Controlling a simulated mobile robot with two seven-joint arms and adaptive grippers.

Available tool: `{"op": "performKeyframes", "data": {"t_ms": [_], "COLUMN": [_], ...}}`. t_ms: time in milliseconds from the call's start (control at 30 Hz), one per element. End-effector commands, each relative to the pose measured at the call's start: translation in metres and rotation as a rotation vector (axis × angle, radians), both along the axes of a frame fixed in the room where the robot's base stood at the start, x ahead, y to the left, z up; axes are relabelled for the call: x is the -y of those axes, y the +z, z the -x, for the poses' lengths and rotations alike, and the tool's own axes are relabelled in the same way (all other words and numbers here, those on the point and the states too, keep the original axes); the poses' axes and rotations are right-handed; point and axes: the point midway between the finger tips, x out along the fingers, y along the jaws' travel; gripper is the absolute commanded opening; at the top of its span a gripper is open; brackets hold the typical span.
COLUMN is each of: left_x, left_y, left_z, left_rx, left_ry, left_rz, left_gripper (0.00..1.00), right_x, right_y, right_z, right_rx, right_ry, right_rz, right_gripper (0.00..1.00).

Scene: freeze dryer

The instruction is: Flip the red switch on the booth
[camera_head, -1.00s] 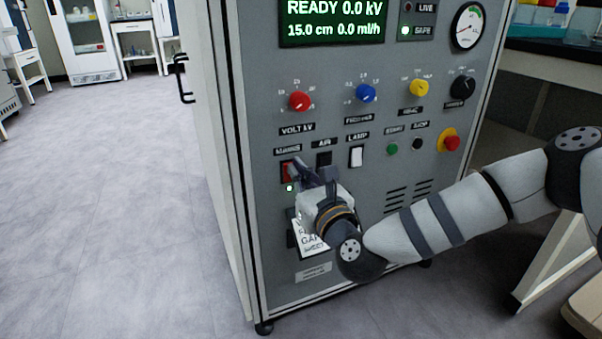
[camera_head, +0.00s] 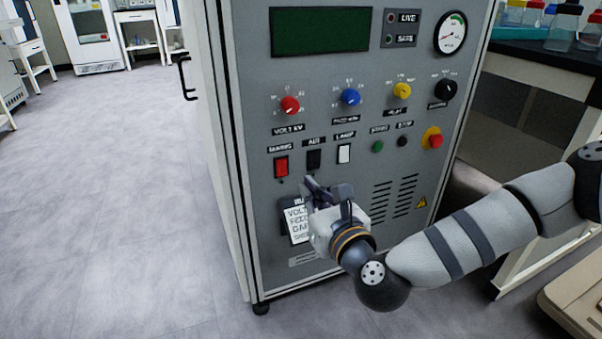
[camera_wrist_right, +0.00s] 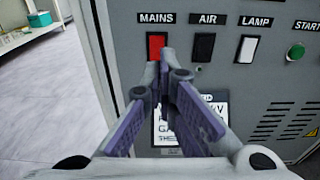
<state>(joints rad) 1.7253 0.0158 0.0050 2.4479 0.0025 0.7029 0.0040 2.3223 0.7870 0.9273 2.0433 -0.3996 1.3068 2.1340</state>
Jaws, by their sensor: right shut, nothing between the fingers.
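The red switch (camera_head: 281,167) sits on the grey front panel of the booth (camera_head: 420,185), under a label that reads MAINS in the right wrist view. There the red switch (camera_wrist_right: 156,46) shows just beyond my fingertips, its lower part partly covered by them. My right gripper (camera_head: 317,184) is shut and empty, below and right of the red switch and apart from it in the head view. The booth's display (camera_head: 320,31) is dark, and no green light shows by the switch or the SAFE label. My left gripper is not in view.
A black AIR switch (camera_head: 314,159) and a white LAMP switch (camera_head: 344,153) stand right of the red one. Knobs, a red stop button (camera_head: 435,141) and a gauge (camera_head: 451,33) are on the panel. A bench with bottles stands at right. The floor at left is clear.

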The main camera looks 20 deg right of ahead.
Motion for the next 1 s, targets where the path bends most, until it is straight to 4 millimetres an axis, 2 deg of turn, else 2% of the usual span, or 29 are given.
{"op": "performKeyframes", "data": {"t_ms": [100,200,600,1000], "left_x": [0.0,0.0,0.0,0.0], "left_y": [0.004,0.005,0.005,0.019], "left_z": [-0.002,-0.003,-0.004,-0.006], "left_rx": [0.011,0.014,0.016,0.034], "left_ry": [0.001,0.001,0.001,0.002], "left_rz": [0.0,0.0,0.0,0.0], "left_gripper": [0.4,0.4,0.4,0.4], "right_x": [0.001,0.001,0.001,0.003], "right_y": [0.002,0.002,0.001,0.002], "right_z": [0.018,0.026,0.031,0.083], "right_rx": [-0.002,-0.001,-0.003,-0.004], "right_ry": [0.001,0.001,0.001,0.002], "right_rz": [0.0,0.0,0.0,0.001], "right_gripper": [0.0,0.0,0.0,0.0]}}
